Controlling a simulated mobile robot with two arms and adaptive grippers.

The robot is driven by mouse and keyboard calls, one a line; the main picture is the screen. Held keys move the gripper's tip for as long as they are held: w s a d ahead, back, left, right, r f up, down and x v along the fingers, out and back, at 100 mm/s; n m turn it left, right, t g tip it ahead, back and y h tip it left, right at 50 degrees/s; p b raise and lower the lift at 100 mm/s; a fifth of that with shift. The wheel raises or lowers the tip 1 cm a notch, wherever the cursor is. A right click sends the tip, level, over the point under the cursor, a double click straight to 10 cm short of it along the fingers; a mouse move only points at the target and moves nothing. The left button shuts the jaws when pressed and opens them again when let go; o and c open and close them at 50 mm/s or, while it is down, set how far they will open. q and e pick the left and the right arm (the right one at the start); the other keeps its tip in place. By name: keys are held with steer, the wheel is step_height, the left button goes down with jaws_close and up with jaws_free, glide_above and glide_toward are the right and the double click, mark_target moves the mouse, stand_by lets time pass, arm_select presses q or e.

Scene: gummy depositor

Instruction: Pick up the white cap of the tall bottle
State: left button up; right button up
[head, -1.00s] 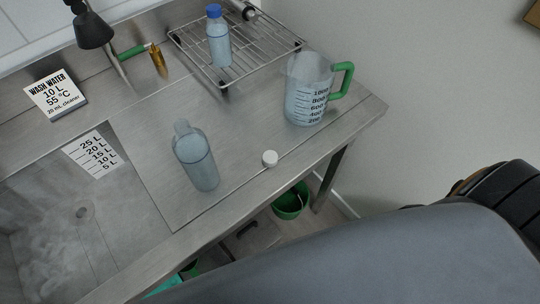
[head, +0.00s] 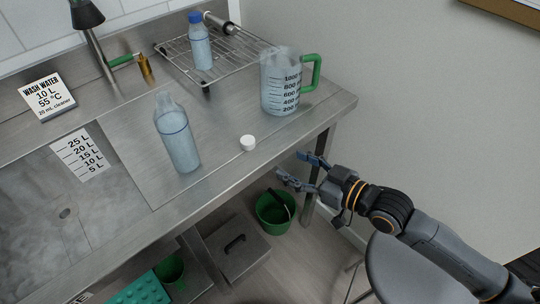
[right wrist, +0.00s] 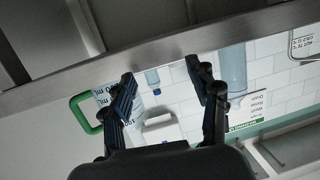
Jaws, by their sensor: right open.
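The white cap (head: 248,142) lies on the steel counter near its front edge, apart from the bottle. The tall bottle (head: 178,138) is clear with a bluish tint, stands uncapped, and is left of the cap. My right gripper (head: 295,168) is open and empty, in front of the counter edge and to the right of the cap. Its open fingers (right wrist: 165,90) also show in the right wrist view, where the cap cannot be made out. My left gripper is in neither view.
A measuring jug (head: 282,85) with a green handle stands right of the cap. A blue-capped bottle (head: 200,45) stands on a wire rack (head: 235,55) behind. The sink (head: 40,220) is at left. A green bucket (head: 272,212) is below. Counter around the cap is clear.

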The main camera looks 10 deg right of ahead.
mark_target(250, 141)
steer(key=shift+n+y, duration=0.3)
steer(key=shift+y, duration=0.4)
steer(key=w+a, duration=0.1)
steer(key=a, duration=0.1)
steer(key=w+a+r, duration=0.1)
steer(key=a, duration=0.1)
steer(key=w+a+r+p, duration=0.1)
steer(key=a, duration=0.1)
steer(key=shift+w+r, duration=0.25)
steer(key=shift+w, duration=0.1)
steer(key=p+x, duration=0.1)
steer(key=x, duration=0.4)
steer(key=shift+w+a, duration=0.15)
steer(key=shift+w, duration=0.05)
steer(key=shift+w+a+f, duration=0.15)
steer(key=shift+w+a, duration=0.15)
steer(key=shift+a, duration=0.05)
steer(key=c, duration=0.9)
